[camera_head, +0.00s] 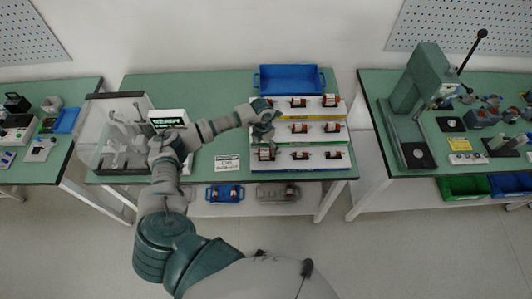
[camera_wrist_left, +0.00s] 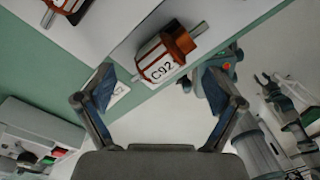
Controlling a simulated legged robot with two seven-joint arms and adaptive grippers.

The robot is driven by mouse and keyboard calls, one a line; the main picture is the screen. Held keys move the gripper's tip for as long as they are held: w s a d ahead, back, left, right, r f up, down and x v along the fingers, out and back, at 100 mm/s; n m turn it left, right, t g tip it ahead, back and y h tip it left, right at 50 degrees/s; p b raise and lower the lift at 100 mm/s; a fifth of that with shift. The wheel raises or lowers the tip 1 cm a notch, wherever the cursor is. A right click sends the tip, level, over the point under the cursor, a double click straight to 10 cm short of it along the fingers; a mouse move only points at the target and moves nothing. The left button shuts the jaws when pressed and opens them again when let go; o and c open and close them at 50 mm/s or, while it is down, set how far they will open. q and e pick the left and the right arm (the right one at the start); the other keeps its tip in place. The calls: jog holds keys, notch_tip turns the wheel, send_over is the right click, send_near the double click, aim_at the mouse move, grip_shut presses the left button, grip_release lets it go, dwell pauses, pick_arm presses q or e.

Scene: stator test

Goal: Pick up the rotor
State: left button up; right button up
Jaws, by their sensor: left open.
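Several rotors with copper-brown windings sit in three rows on a white stepped rack (camera_head: 335,138) in the head view. My left gripper (camera_head: 265,128) is over the left end of the rack, above the front-row left rotor (camera_head: 266,154). In the left wrist view, a rotor labelled C92 (camera_wrist_left: 166,56), with a brown winding, pale striped core and metal shaft, lies just beyond and between the spread fingers of my left gripper (camera_wrist_left: 160,85). The fingers are open and hold nothing. Another rotor (camera_wrist_left: 65,6) shows at the top left edge of that view. My right gripper does not show.
A blue bin (camera_head: 289,78) stands behind the rack. A clear-covered unit (camera_head: 115,130) and a white sign (camera_head: 227,163) are on the same green table (camera_head: 215,85). A press (camera_head: 408,100) stands on the right table. Blue and grey bins sit beneath the middle table.

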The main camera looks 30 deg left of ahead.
aim_at(264, 151)
pick_arm(q)
jog(key=f, duration=0.2)
jog(key=f+p, duration=0.1)
jog(key=f, duration=0.1)
jog(key=shift+s, duration=0.4)
jog(key=shift+f, duration=0.4)
jog(key=shift+d, duration=0.1)
jog(key=shift+c, duration=0.2)
grip_shut()
